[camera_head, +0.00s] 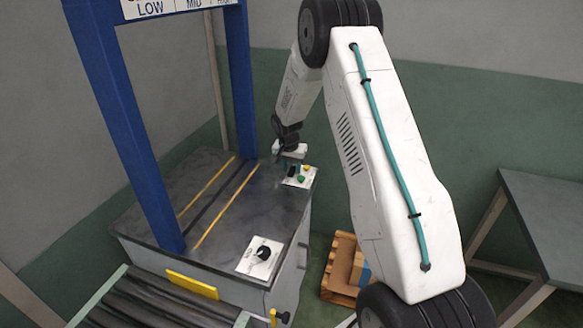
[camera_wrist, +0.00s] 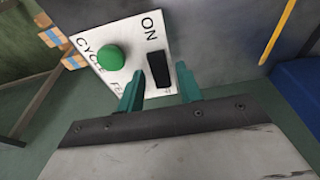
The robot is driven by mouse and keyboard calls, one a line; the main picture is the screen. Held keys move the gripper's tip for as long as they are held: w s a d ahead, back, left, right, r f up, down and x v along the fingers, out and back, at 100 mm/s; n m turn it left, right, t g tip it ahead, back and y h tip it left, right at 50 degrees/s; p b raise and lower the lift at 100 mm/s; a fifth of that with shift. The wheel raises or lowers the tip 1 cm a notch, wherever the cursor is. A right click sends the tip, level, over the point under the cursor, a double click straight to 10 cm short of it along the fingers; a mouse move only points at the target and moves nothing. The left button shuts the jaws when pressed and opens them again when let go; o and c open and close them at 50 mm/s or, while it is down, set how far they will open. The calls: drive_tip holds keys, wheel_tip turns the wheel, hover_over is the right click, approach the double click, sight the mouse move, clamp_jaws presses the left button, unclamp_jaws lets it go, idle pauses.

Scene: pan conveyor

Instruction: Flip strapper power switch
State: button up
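The strapper's power switch (camera_wrist: 159,68) is a black rocker on a white panel (camera_wrist: 141,45), with "ON" printed at its far end. A round green button (camera_wrist: 111,58) labelled "CYCLE" sits to its left in the wrist view. My gripper (camera_wrist: 160,87) is open, with one teal finger on each side of the switch's near end in that view. I cannot tell whether the fingers touch it. Text at the near end is partly hidden by the fingers. In the head view my gripper (camera_head: 285,161) is low at the panel (camera_head: 299,183) on the table's far right corner.
The strapper has a dark table top (camera_head: 212,215) and a blue arch (camera_head: 130,130). A second panel with a black knob (camera_head: 263,253) sits at its near right corner. A roller conveyor (camera_head: 150,308) is in front. A pallet with boxes (camera_head: 343,270) stands on the floor to the right.

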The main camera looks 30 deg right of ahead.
sight(290, 175)
drive_tip(key=v, duration=0.7)
drive_tip(key=shift+r, duration=0.4)
drive_tip(key=shift+s+a, duration=0.1)
